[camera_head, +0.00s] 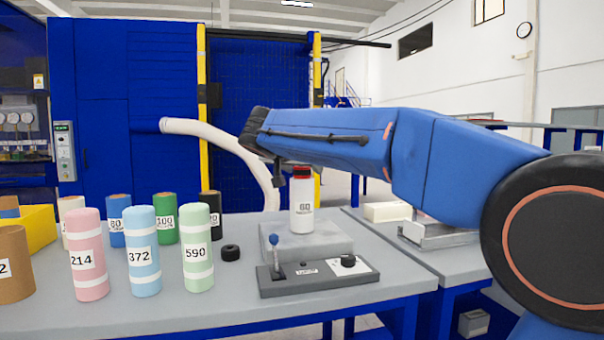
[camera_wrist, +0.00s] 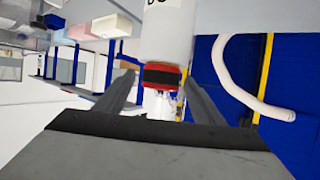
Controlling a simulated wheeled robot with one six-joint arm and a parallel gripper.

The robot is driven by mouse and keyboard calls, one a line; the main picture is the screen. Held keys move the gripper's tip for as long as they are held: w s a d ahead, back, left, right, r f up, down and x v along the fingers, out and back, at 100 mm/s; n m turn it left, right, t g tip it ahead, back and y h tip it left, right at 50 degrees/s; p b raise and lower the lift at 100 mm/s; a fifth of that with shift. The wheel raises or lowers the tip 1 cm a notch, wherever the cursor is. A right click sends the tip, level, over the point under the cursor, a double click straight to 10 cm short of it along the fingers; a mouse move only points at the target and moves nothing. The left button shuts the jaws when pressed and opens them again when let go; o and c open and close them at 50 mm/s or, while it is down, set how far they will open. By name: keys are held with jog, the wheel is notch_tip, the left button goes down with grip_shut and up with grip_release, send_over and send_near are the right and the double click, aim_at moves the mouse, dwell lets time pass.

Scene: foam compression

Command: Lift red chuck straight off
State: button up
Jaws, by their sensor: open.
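The red chuck (camera_head: 301,170) sits on top of an upright white cylinder (camera_head: 302,208) labelled 60, which stands on a grey block. In the wrist view the chuck (camera_wrist: 161,76) is red with a dark band, at the end of the white cylinder (camera_wrist: 166,35). My gripper (camera_wrist: 160,80) is open, with one finger on each side of the chuck in that view and a gap visible on both sides. In the head view my gripper (camera_head: 279,172) is just left of the chuck, and its far side is partly hidden.
A grey control panel (camera_head: 318,277) with a blue-knobbed lever stands in front of the grey block (camera_head: 300,240). Several labelled cylinders, such as the pink one (camera_head: 86,255) and the green one (camera_head: 198,248), stand at left. A small black ring (camera_head: 230,253) lies between them and the block.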

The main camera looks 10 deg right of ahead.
jog(key=shift+w+d, duration=0.1)
jog(key=shift+w, duration=0.05)
jog(key=shift+c, duration=0.2)
jog(key=c, duration=1.1)
